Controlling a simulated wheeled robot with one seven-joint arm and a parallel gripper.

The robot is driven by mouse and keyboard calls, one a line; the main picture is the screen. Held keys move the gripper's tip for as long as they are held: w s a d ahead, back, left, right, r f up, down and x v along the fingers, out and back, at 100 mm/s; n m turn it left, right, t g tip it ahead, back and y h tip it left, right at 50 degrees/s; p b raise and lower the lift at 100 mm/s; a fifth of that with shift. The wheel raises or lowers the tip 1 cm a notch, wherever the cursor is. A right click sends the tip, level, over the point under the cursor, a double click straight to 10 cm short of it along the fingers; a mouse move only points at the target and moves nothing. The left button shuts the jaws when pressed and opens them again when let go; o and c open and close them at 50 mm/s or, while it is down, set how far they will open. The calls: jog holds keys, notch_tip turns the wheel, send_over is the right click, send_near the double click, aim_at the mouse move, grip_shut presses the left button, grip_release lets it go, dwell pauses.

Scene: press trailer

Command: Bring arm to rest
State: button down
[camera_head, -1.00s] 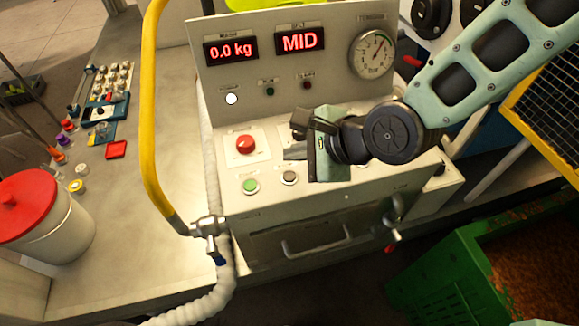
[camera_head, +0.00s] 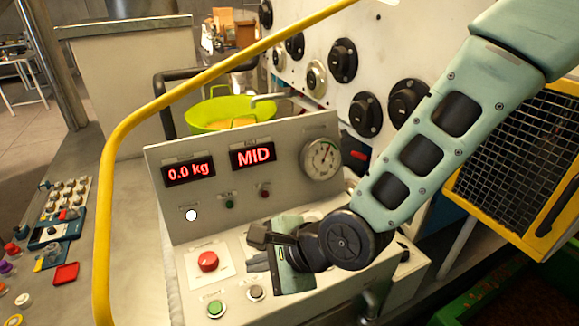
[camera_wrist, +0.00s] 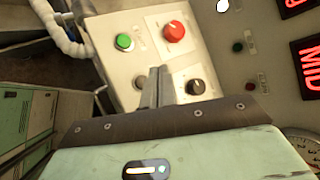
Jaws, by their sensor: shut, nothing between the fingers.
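My arm reaches in from the upper right of the head view, over the press control panel (camera_head: 215,255). My gripper (camera_head: 257,238) is at its end, over the sloped button deck, right of the red button (camera_head: 208,261). In the wrist view my gripper (camera_wrist: 154,82) shows its fingers together with nothing between them. They point toward the deck between the grey button (camera_wrist: 138,80) and a black knob (camera_wrist: 195,87). Whether the fingertips touch the deck is unclear. The green button (camera_head: 215,308) is at the deck's lower left. The displays (camera_head: 253,154) read 0.0 kg and MID.
A yellow rail (camera_head: 130,125) curves along the panel's left side. A lime green bowl (camera_head: 222,112) stands behind the panel. A yellow-framed mesh guard (camera_head: 515,160) is at the right. A wall with black knobs (camera_head: 342,60) rises behind. Small parts lie on the bench at left.

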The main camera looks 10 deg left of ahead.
jog(key=s+d+n+g+h+b, duration=0.1)
jog(key=s+d+n+h+b, duration=0.3)
jog(key=d+n, duration=0.6)
jog(key=s+d+n+g+h+b, duration=0.1)
jog(key=s+d+n+h+b, duration=0.3)
jog(key=s+d+n, duration=0.3)
jog(key=d+n, duration=0.3)
jog(key=d, duration=0.3)
jog(key=shift+d+g+b, duration=0.15)
jog(key=shift+g+b, duration=0.15)
dwell(0.4)
